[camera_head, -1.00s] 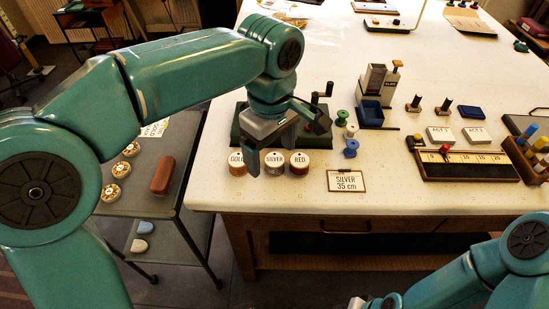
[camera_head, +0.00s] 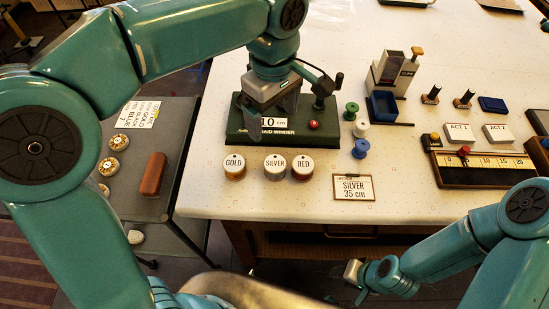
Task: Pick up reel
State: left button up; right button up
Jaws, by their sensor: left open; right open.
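Three reels stand in a row near the table's front edge: gold (camera_head: 235,174), silver (camera_head: 275,174) and red (camera_head: 303,174), each with a white labelled top. A card (camera_head: 353,188) to their right reads SILVER 35 cm. My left gripper (camera_head: 271,125) is open and empty, pointing down over the dark green braid winder (camera_head: 240,128) behind the reels. It partly hides the winder and its 10 cm display; I cannot tell whether it touches the winder. My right gripper (camera_head: 356,283) is open, low in front of the table, away from the reels.
Small green (camera_head: 351,110), white (camera_head: 360,130) and blue (camera_head: 360,149) spools stand right of the winder. A dispenser with a blue bin (camera_head: 383,107) and a ruler board (camera_head: 485,168) lie further right. A grey side cart (camera_head: 160,150) stands left.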

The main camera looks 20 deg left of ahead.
pick_arm(q)
send_over(275, 163)
notch_tip(275, 163, down, 10)
jog(key=shift+a, duration=0.15)
jog(key=shift+s+d+f, duration=0.2)
jog(key=shift+s+f, duration=0.05)
jog(key=shift+f, duration=0.15)
jog(key=f, duration=0.4)
jog(key=shift+w+a+p, duration=0.1)
jog(key=shift+w+p, duration=0.15)
jog(key=shift+p, duration=0.05)
jog(key=shift+s+f, duration=0.1)
jog(key=shift+f, duration=0.35)
jog(key=shift+c, duration=0.4)
jog(key=c, duration=1.1)
